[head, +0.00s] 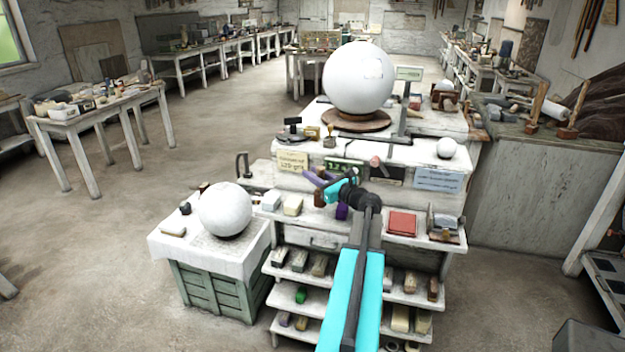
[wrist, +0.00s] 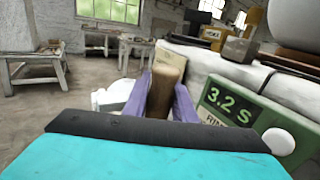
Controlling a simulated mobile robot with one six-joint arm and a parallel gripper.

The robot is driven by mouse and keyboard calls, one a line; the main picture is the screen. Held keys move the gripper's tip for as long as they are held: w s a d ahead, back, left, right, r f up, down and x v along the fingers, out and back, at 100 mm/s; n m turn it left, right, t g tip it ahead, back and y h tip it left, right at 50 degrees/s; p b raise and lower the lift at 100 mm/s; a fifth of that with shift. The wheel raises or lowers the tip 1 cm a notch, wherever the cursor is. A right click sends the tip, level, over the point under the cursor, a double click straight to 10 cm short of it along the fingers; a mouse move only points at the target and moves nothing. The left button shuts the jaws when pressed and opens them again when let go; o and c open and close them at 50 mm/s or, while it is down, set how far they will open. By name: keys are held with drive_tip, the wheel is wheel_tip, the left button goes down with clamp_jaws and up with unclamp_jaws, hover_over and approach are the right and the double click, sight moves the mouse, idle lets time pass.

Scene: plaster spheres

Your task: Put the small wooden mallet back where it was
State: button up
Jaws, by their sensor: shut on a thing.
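My gripper (head: 318,180) has purple fingers and is over the front ledge of the white stepped bench, near the green sign. In the wrist view my gripper (wrist: 168,105) is shut on a brown wooden piece, which I take to be the small wooden mallet (wrist: 168,68). Its upper end stands up between the fingers; the rest is hidden by the fingers and the gripper body. In the head view, a small brown piece (head: 320,198) shows just below the fingers; I cannot tell whether it is part of the mallet.
A large plaster sphere (head: 358,80) stands on the bench top, and another (head: 225,210) on the left crate table. A green sign (wrist: 228,105) is close on the right in the wrist view. Pale blocks (head: 292,205) and a red box (head: 402,223) occupy the ledge. Floor at left is open.

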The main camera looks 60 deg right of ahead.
drive_tip(key=shift+w, duration=0.1)
idle(0.3)
drive_tip(key=shift+w+d+f+p, duration=0.15)
drive_tip(key=shift+f+p, duration=0.2)
drive_tip(key=shift+f, duration=0.25)
drive_tip(key=shift+w+d+f+p, duration=0.1)
drive_tip(key=shift+w+f+p, duration=0.1)
drive_tip(key=shift+f+p, duration=0.3)
drive_tip(key=shift+w+d+f+p, duration=0.15)
drive_tip(key=shift+f+p, duration=0.1)
drive_tip(key=shift+f, duration=0.45)
drive_tip(key=shift+a+f, duration=0.1)
drive_tip(key=shift+f, duration=0.05)
drive_tip(key=o, duration=1)
drive_tip(key=shift+o, duration=0.2)
drive_tip(key=shift+r, duration=0.2)
drive_tip(key=b+v, duration=0.5)
drive_tip(key=v, duration=0.7)
drive_tip(key=shift+s+f, duration=0.1)
drive_tip(key=shift+f, duration=0.1)
